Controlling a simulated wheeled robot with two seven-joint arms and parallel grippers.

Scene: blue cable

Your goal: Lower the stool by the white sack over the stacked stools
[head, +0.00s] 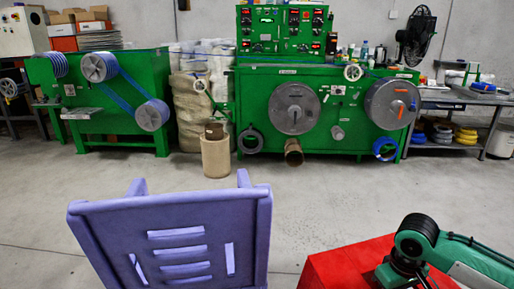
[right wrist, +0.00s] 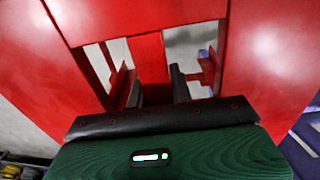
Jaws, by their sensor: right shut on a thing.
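A red stool (head: 345,265) shows at the bottom right of the head view, partly cut off by the frame. In the right wrist view its red panels (right wrist: 270,50) fill most of the picture. My right gripper (right wrist: 157,88) is shut on a red bar of this stool, with a dark finger on each side. A purple stool (head: 180,225) with slots in its panel stands at the bottom, left of the red one and apart from it in the picture. Its lower part is cut off. White sacks (head: 205,55) are piled between the green machines. My left gripper is out of view.
Green machines with reels (head: 295,108) stand along the back wall. A tan cylindrical bin (head: 215,155) stands before the sacks. A metal table (head: 465,97) is at the back right. The grey floor between the stools and machines is clear.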

